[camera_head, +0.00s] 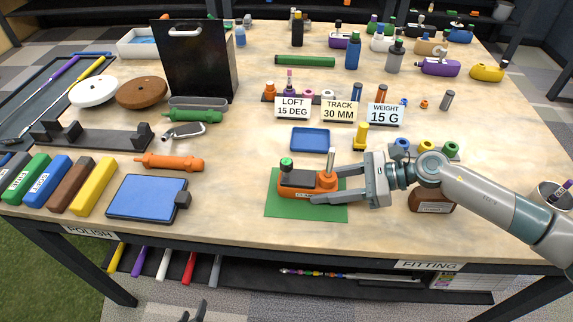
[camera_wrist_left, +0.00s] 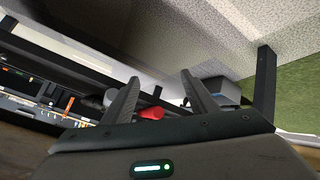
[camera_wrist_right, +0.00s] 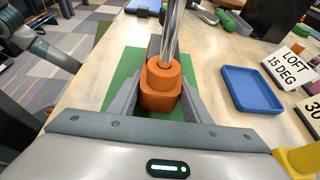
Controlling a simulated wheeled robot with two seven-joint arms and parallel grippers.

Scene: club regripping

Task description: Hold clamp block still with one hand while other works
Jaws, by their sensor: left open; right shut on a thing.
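The clamp block (camera_head: 296,192) is orange with a dark top, a green knob and an upright metal rod. It sits on a green mat (camera_head: 278,209) near the table's front edge. My right gripper (camera_head: 326,184) is shut on the block's right end, with one finger on each side. In the right wrist view the block's orange end (camera_wrist_right: 162,88) fills the space between the fingers. My left gripper (camera_head: 193,312) shows only its dark tips at the bottom edge, below the table front. In the left wrist view its fingers (camera_wrist_left: 160,95) are apart with nothing between them.
A blue tray (camera_head: 310,139) lies behind the mat, and a blue pad (camera_head: 147,197) lies left of it. A brown jar (camera_head: 431,200) stands near my right forearm. Sign cards (camera_head: 338,111) stand further back. Table between the pad and mat is clear.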

